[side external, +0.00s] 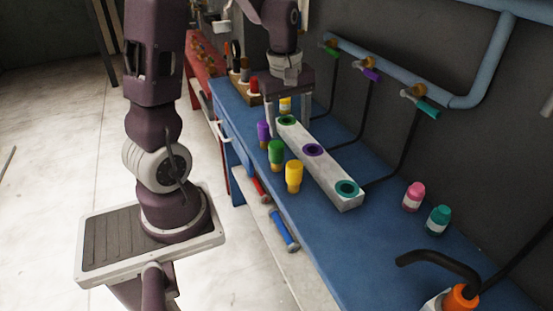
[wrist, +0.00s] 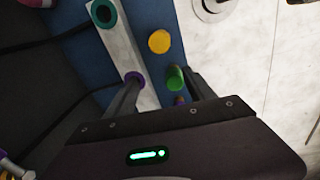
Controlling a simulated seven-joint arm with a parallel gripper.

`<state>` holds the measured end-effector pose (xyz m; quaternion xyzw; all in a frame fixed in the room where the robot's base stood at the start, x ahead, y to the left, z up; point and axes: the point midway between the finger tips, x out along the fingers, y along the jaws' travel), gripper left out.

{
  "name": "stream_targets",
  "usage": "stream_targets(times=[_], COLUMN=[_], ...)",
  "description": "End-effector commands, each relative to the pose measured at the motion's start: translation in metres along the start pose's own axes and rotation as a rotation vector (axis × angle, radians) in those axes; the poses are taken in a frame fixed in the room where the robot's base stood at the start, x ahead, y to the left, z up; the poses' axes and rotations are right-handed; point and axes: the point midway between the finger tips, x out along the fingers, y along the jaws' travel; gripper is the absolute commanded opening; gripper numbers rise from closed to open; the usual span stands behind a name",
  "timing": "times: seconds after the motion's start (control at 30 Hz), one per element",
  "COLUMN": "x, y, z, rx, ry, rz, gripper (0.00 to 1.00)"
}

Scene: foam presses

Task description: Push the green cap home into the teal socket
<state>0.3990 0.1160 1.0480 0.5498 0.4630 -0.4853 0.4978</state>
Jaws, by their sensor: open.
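The green cap (side external: 276,152) stands upright on the blue bench, between a purple cap (side external: 263,131) and a yellow cap (side external: 294,176). It also shows in the wrist view (wrist: 176,78). The teal socket (side external: 347,188) is a ring at the near end of a long white block; it also shows at the top of the wrist view (wrist: 103,13). It looks empty. My gripper (side external: 288,118) is open and points down near the block's far end. In the wrist view my fingers (wrist: 163,82) are spread, with the green cap beside the right one; contact cannot be told.
The white block (side external: 330,174) also bears a green socket (side external: 287,120) and a purple socket (side external: 313,150). A pink bottle (side external: 413,196) and a teal bottle (side external: 438,219) stand right of it. A black bent rod (side external: 440,262) is nearer. Bare blue bench (side external: 375,255) lies in front.

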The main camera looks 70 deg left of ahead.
Motion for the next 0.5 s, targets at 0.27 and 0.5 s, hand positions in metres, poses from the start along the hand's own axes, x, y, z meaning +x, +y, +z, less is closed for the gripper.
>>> stream_targets(times=[0.27, 0.5], x=[0.070, 0.110], y=[-0.015, -0.023], z=[-0.052, -0.049], rx=[-0.377, -0.374], ry=[-0.015, -0.018], rz=[-0.106, -0.109], gripper=[0.63, 0.63])
